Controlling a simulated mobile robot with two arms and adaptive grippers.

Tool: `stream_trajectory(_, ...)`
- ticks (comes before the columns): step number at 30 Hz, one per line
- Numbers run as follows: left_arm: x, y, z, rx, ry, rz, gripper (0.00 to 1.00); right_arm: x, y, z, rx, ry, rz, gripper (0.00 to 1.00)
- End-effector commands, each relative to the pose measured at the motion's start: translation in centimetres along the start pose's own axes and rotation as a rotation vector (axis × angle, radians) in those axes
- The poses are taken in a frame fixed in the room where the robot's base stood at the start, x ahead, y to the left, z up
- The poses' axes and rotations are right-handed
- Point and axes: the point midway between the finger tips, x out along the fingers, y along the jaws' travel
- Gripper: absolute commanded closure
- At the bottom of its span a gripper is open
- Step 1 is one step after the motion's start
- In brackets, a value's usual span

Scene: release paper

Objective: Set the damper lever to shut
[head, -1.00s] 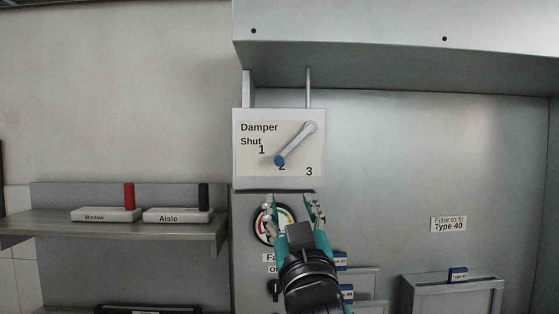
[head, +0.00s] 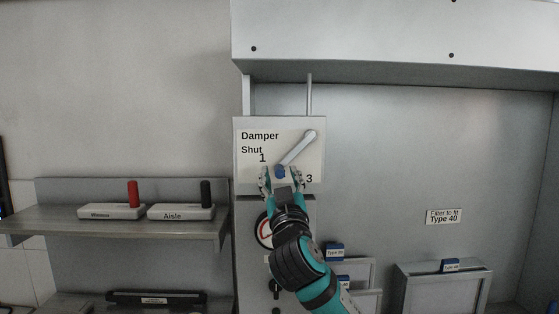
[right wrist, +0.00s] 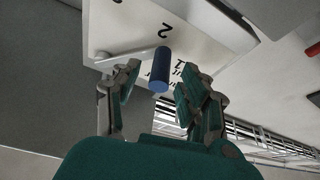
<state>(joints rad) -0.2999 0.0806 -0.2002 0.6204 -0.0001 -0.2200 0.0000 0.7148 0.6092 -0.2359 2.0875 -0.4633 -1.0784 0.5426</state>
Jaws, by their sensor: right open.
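The damper lever (head: 298,149) is a light grey bar on a white panel (head: 250,174) marked Shut, 1, 2 and 3. It slants down-left from its pivot, with its blue knob (head: 280,171) over the spot of the 2. My right gripper (head: 280,178) is open, with a finger on each side of the knob. In the right wrist view the blue knob (right wrist: 161,70) stands between the open fingers (right wrist: 155,85), with visible gaps on both sides. The Shut mark is up-left of the knob. My left gripper is not in view.
A gauge (head: 264,230) is below the panel, partly hidden by my right arm. A shelf (head: 150,229) at left bears two labelled blocks with a red post (head: 133,194) and a black post (head: 206,193). A hood (head: 390,40) overhangs above. Filter boxes (head: 445,275) stand lower right.

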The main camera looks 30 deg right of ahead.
Motion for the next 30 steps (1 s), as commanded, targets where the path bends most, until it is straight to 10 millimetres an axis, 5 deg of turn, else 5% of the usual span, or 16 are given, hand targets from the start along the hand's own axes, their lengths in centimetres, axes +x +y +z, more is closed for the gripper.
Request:
stream_trajectory(6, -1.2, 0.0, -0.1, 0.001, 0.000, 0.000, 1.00, 2.0, 0.0, -0.1, -0.001, 0.000, 0.001, 0.56)
stream_trajectory(16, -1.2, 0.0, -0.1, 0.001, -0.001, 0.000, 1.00, 2.2, 0.0, 0.0, -0.001, 0.001, 0.000, 0.57)
stream_trajectory(26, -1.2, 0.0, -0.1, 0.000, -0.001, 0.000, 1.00, 2.2, 0.0, 0.0, 0.000, 0.000, 0.000, 1.00)
stream_trajectory(30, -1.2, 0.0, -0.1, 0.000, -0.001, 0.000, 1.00, 2.2, 0.0, 0.0, 0.000, 0.000, 0.000, 1.00)
